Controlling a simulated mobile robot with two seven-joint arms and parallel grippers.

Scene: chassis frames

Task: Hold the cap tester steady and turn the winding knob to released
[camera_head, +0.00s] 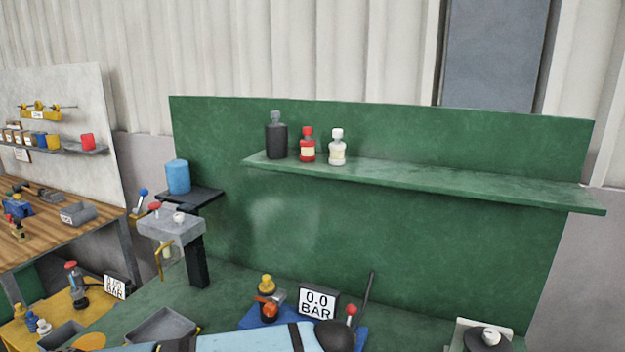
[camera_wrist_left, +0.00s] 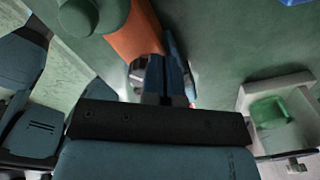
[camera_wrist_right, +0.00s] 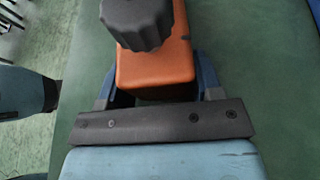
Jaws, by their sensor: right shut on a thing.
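The cap tester shows as an orange block (camera_wrist_right: 155,68) in the right wrist view, with a dark ribbed winding knob (camera_wrist_right: 138,24) on top. My right gripper (camera_wrist_right: 158,92) has its fingers on either side of the block's near end and is shut on it. In the left wrist view an orange body (camera_wrist_left: 135,35), seemingly the same tester, is at the top. My left gripper (camera_wrist_left: 168,75) has its fingers close together beside it, with nothing visible between them. Whether they touch it I cannot tell. The knob's setting is not readable.
In the head view a green shelf (camera_head: 430,183) holds a dark bottle (camera_head: 276,140), a red bottle (camera_head: 307,146) and a white bottle (camera_head: 337,147). A 0.0 BAR display (camera_head: 318,303) stands on the bench. A white holder (camera_wrist_left: 285,92) with a green piece is right of my left gripper.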

